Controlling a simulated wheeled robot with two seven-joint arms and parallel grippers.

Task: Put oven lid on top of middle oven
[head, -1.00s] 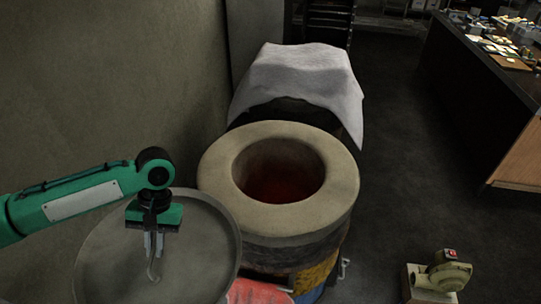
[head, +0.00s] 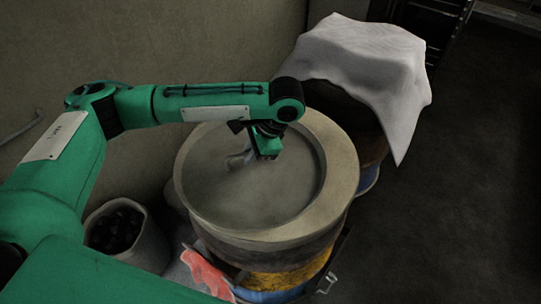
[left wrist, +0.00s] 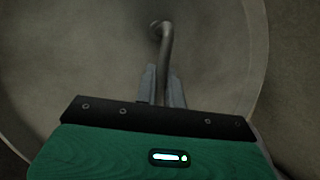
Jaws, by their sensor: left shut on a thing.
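The round grey oven lid (head: 255,200) lies over the opening of the middle oven (head: 340,165) in the head view, offset to the left. The oven's pale rim shows at the right and front; its opening is hidden. I cannot tell whether the lid touches the rim. My left gripper (head: 245,158) is shut on the lid's curved metal handle. In the left wrist view, the fingers (left wrist: 162,88) hold the handle (left wrist: 163,45), with the lid (left wrist: 215,60) filling most of the picture. My right gripper is not in view.
Another oven behind is draped with a white cloth (head: 365,55). A sack of dark lumps (head: 118,228) and a red glove-like item (head: 205,275) are at the lower left. A wall (head: 130,45) stands close on the left. The floor at right (head: 460,190) is clear.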

